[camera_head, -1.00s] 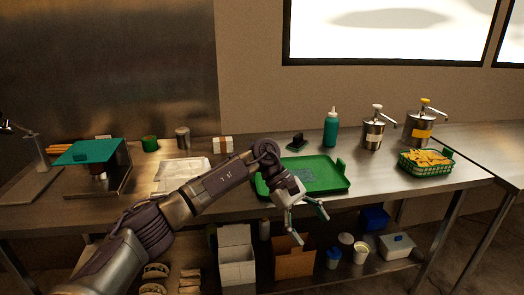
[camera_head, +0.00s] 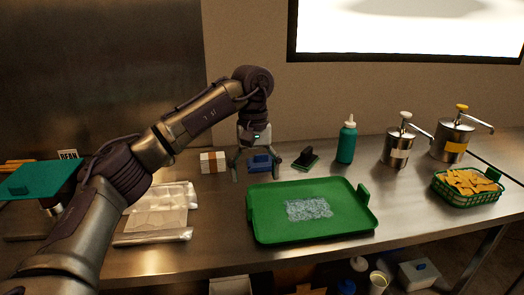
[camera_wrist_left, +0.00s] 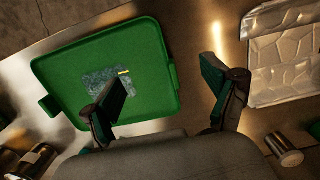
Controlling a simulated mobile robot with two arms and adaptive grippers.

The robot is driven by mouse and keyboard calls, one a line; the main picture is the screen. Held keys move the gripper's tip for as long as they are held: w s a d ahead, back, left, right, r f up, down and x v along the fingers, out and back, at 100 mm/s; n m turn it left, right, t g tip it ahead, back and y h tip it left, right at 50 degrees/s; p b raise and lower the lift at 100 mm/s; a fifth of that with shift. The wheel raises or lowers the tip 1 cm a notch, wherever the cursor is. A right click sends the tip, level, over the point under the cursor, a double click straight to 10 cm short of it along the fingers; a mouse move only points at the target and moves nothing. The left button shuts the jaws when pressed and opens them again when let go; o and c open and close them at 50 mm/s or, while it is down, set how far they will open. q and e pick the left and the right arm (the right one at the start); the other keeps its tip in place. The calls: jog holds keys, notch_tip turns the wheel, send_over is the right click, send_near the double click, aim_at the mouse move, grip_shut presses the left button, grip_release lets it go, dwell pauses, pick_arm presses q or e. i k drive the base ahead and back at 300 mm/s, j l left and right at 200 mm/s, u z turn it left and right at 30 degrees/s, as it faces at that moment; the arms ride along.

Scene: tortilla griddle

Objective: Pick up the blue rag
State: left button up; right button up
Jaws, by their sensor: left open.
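A small blue folded thing (camera_head: 262,163), which looks like the blue rag, lies on the steel counter behind the green tray. My left gripper (camera_head: 256,172) points down there, its two fingers apart on either side of the blue thing in the head view. I cannot tell whether they touch it. In the left wrist view the same gripper (camera_wrist_left: 166,76) is open, with nothing seen held between the fingertips; the blue thing does not show there. My right gripper is in neither view.
The green tray (camera_head: 270,226) with a pale blue-white patch (camera_head: 308,209) stands in front. A striped box (camera_head: 213,162) is left of the gripper, a black-and-green scrubber (camera_head: 306,158) right. A teal bottle (camera_head: 347,143), pumps and a chip basket (camera_head: 467,187) stand farther right.

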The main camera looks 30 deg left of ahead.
aim_at(260, 162)
jog(key=i+j, duration=0.75)
jog(key=i, duration=0.25)
